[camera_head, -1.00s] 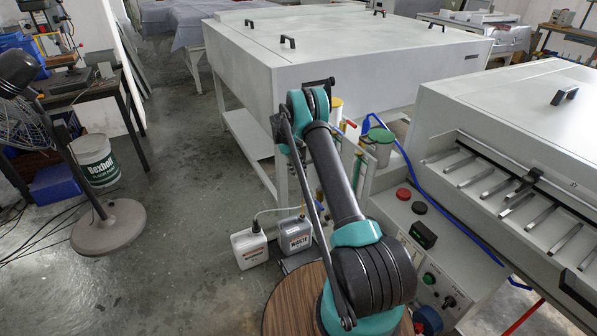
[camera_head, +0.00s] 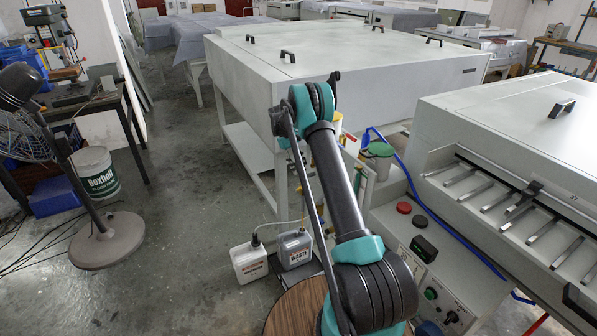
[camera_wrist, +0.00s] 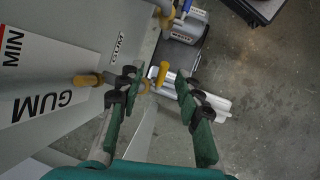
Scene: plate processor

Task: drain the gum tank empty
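The gum tank (camera_wrist: 70,50) fills the left of the wrist view as a pale grey wall with GUM and MIN labels. A yellow fitting (camera_wrist: 88,80) sticks out of it. A yellow handle (camera_wrist: 162,75) shows between the fingertips of my gripper (camera_wrist: 154,82). My gripper is open, with its green fingers apart on either side of the handle; I cannot tell whether they touch it. A grey WASTE container (camera_head: 295,249) stands on the floor, also at the top of the wrist view (camera_wrist: 188,28). In the head view, my arm hides the gripper and most of the tank area.
A white container (camera_head: 249,262) with a hose stands beside the waste one. A green-lidded bucket (camera_head: 377,156) and a blue hose (camera_head: 425,205) are right of my arm. The large processor (camera_head: 350,75) stands ahead. A fan's round base (camera_head: 107,240) is at left; floor between is clear.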

